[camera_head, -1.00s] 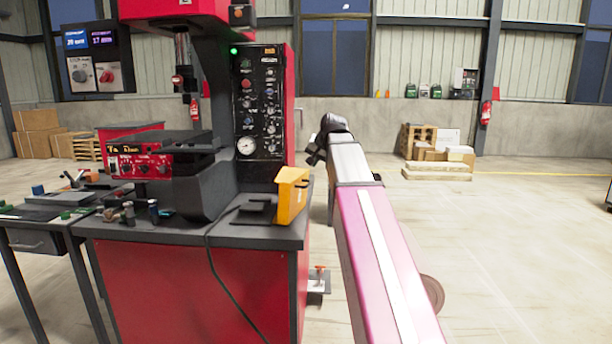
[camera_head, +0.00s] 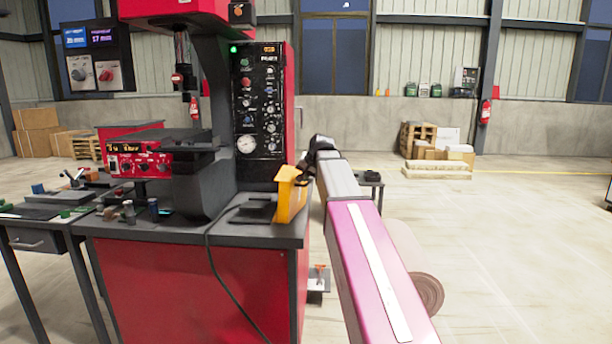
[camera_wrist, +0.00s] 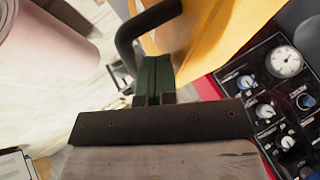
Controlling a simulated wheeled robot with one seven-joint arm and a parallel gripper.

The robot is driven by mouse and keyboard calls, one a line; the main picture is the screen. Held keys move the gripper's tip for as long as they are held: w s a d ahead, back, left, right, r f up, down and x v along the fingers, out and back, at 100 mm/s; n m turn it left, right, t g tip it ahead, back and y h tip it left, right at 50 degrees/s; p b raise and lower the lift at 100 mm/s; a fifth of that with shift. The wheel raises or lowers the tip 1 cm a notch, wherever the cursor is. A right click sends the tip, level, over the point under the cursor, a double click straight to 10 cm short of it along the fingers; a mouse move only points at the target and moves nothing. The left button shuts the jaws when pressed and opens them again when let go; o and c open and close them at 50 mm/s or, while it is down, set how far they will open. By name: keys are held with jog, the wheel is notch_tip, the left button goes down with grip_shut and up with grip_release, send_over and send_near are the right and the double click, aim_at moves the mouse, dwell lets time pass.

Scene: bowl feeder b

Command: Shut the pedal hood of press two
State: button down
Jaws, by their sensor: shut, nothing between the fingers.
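The yellow pedal hood (camera_head: 289,200) stands raised at the right end of a dark pedal base (camera_head: 254,211) on the red press bench. It also fills the upper right of the wrist view (camera_wrist: 226,38). My gripper (camera_head: 309,165) is at the hood's upper right edge and hides part of it in the head view. In the wrist view my gripper (camera_wrist: 154,76) is shut and empty, its dark green fingers close to the yellow face. I cannot tell whether they touch it. A dark curved bar (camera_wrist: 128,38) lies left of the fingers; what it belongs to is unclear.
The red press (camera_head: 262,110) with its black control panel stands behind the hood; the panel shows close on the right in the wrist view (camera_wrist: 275,105). A black cable (camera_head: 212,265) hangs down the bench front.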

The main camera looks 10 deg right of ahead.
aim_at(283, 172)
jog(key=shift+a, duration=0.1)
jog(key=w+a+r+h, duration=0.1)
jog(key=a, duration=0.1)
jog(key=a+r+n+h, duration=0.1)
jog(key=a+h, duration=0.1)
jog(key=a, duration=0.1)
jog(key=w+a+r+g+h, duration=0.1)
jog(key=a, duration=0.2)
jog(key=shift+w+a+r+h, duration=0.25)
jog(key=shift+w+r+h, duration=0.05)
jog(key=shift+r, duration=0.1)
jog(key=w+a+f+n+g+h, duration=0.1)
jog(key=w+a+h, duration=0.1)
jog(key=a, duration=0.8)
jog(key=shift+w+a+f+h, duration=0.25)
jog(key=shift+w+a+h, duration=0.1)
jog(key=shift+h, duration=0.25)
jog(key=shift+s, duration=0.1)
